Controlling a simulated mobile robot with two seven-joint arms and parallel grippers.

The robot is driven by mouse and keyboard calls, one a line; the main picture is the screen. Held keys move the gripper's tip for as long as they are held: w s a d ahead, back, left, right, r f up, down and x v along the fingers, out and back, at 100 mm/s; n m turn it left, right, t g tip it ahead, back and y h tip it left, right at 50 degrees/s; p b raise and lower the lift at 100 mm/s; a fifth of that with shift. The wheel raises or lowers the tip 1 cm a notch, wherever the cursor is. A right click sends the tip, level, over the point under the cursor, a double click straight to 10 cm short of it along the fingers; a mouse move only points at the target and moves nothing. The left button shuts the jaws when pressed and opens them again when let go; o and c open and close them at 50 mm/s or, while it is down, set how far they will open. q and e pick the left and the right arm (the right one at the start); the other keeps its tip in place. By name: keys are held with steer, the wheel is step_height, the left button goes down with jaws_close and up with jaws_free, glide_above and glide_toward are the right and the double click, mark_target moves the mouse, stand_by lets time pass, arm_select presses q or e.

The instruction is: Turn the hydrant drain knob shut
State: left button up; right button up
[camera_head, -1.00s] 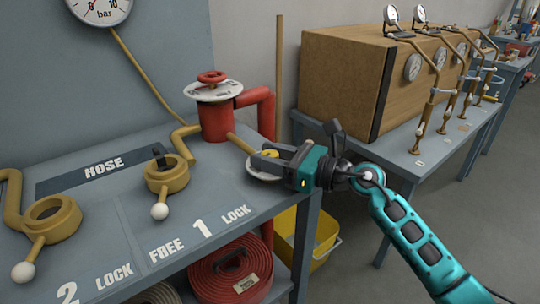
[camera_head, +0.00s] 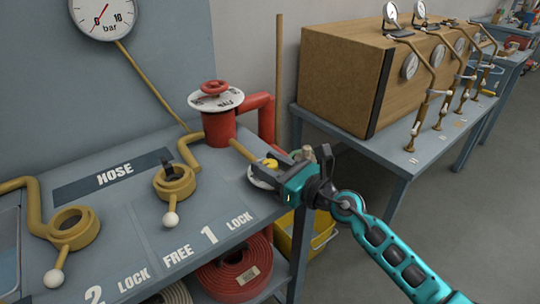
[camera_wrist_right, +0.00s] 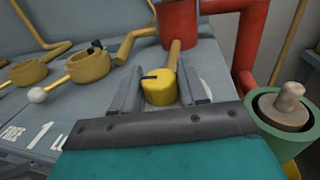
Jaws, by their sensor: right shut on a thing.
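The yellow drain knob (camera_head: 270,163) with a black mark sits at the end of a brass pipe from the red hydrant (camera_head: 218,127), over a pale round plate near the bench's right edge. My right gripper (camera_head: 265,168) is shut on the knob, its fingers partly covering it in the head view. In the right wrist view the knob (camera_wrist_right: 159,88) stands between the two grey fingers, the black mark towards the left finger. The plate's lettering is mostly hidden. My left gripper is not in view.
Brass hose valves with white-tipped levers (camera_head: 173,186) stand left of the knob. A red handwheel (camera_head: 215,86) tops the hydrant. A coiled red hose (camera_head: 235,268) lies on the shelf below. A yellow bucket (camera_head: 300,238) stands under my arm. A wooden box (camera_head: 340,75) is on the table behind.

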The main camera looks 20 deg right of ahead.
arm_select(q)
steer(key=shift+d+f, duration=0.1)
arm_select(e)
steer(key=o, duration=0.6)
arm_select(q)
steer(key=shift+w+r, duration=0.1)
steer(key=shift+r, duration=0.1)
arm_select(e)
steer(key=o, duration=0.3)
steer(key=shift+o, duration=0.2)
arm_select(q)
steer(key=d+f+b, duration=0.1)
steer(key=b, duration=0.2)
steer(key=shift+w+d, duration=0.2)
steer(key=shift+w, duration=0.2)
arm_select(e)
steer(key=v, duration=1.3)
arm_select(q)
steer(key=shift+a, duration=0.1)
arm_select(e)
steer(key=shift+w, duration=0.1)
